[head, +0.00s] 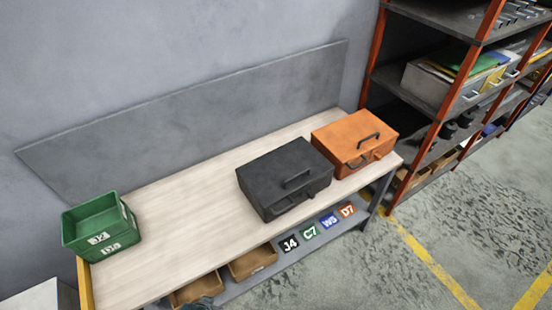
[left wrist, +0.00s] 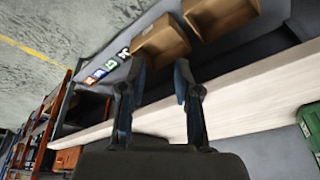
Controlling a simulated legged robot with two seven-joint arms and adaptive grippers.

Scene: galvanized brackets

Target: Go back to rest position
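My left gripper (left wrist: 160,68) shows in the left wrist view with its two fingers apart and nothing between them. A small dark part at the bottom edge of the head view, in front of the open bins, looks like the tip of this gripper (head: 203,303). It is in front of the workbench (head: 185,183) and touches nothing that I can make out. My right gripper is in neither view.
On the bench stand a green crate (head: 101,226), a black case (head: 284,178) and an orange case (head: 354,142). Brown bins (head: 252,262) and labelled plates (head: 310,232) are below its front edge. A loaded shelf rack (head: 428,110) stands right. Floor (head: 440,215) there is clear.

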